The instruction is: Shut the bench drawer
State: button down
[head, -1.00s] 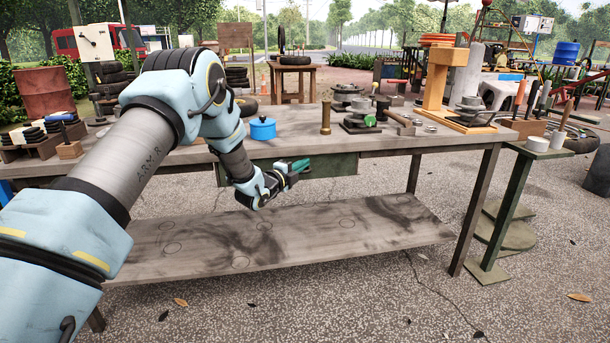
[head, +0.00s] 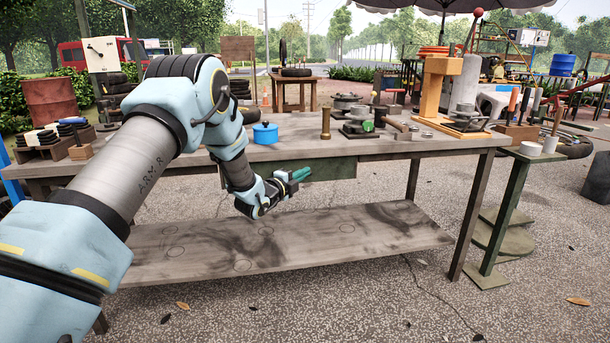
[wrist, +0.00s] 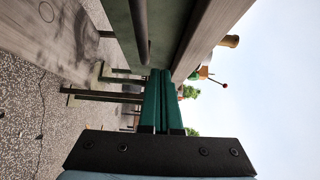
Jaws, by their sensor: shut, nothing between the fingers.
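The bench drawer (head: 335,168) has a green front just below the bench top's near edge. My arm hides its left part. In the wrist view the drawer front (wrist: 123,22) is at upper centre, with a dark bar handle (wrist: 142,30) along it. I cannot tell how far the drawer stands out. My gripper (head: 305,173) has green fingers pressed together, empty, in front of the drawer. In the wrist view the fingers (wrist: 160,74) point toward the strip between the handle and the wooden bench top (wrist: 207,35). Contact cannot be made out.
A blue pot (head: 265,133), a brass cylinder (head: 326,124) and metal parts stand on the bench. A wooden lower shelf (head: 300,240) lies under it. A green side stand (head: 505,205) is at the right. The paved ground in front is open.

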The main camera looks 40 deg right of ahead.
jog(key=w+a+r+n+t+y, duration=0.15)
jog(key=a+n+y, duration=0.55)
jog(key=a, duration=1.2)
jog(key=w+a+n+t+y, duration=0.15)
jog(key=a+n+y, duration=0.55)
jog(key=a, duration=1.2)
jog(key=s+a+n+g+y, duration=0.3)
jog(key=s+a+n+g, duration=0.5)
jog(key=s+a+n, duration=1.15)
notch_tip(320, 180, up, 23)
jog(key=s+m+p, duration=0.2)
jog(key=p, duration=2)
jog(key=shift+a+f+m, duration=0.15)
jog(key=shift+a+m, duration=0.2)
